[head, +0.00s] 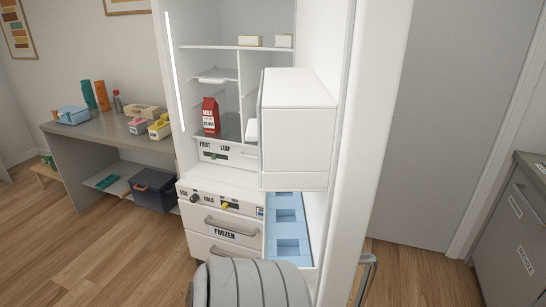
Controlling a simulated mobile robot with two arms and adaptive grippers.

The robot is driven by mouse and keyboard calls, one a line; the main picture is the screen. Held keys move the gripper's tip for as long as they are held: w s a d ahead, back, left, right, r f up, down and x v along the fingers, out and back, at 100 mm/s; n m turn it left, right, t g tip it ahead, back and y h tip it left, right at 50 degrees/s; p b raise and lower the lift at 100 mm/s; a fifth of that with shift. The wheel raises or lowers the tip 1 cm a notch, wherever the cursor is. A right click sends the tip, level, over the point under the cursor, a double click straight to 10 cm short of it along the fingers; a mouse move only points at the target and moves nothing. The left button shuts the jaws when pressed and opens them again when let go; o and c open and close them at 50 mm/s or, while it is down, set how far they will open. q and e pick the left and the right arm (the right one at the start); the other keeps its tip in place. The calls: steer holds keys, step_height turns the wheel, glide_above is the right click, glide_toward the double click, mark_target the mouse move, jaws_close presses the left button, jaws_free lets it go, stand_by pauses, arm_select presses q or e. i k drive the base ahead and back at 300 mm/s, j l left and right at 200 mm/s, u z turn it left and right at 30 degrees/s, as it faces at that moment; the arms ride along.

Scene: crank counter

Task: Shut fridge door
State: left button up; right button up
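The white fridge door (372,150) stands open on the right, seen nearly edge-on. A grey metal handle (366,277) shows low on its outer side. The fridge's lit interior (222,65) faces me and holds a red milk carton (210,117) on a shelf. Below are a drawer marked fruit and leaf (228,153) and drawers marked frozen (224,233). A large white box (298,115) sits on the door's inner side, above a light blue tray (287,229) with square recesses. A grey ribbed part of mine shows at the bottom. Neither gripper is visible.
A grey counter (84,130) stands left of the fridge with bottles, small boxes and a blue tray on it. A dark blue bin (153,190) is beneath. A grey cabinet (518,225) is at right. Wooden floor (110,245) at the left front is clear.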

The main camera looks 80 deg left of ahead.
mark_target(326, 118)
steer(key=i+u, duration=0.1)
steer(key=u, duration=0.3)
steer(key=i+u, duration=0.15)
steer(key=u, duration=0.25)
steer(key=l+u, duration=0.15)
steer(key=u, duration=0.25)
steer(key=i+l+u, duration=0.15)
steer(key=u, duration=0.3)
steer(key=i+l+u, duration=0.1)
steer(key=u, duration=0.3)
steer(key=i+l+u, duration=0.2)
steer(key=u, duration=0.25)
steer(key=i+l+u, duration=0.1)
steer(key=l+u, duration=0.35)
steer(key=j, duration=0.1)
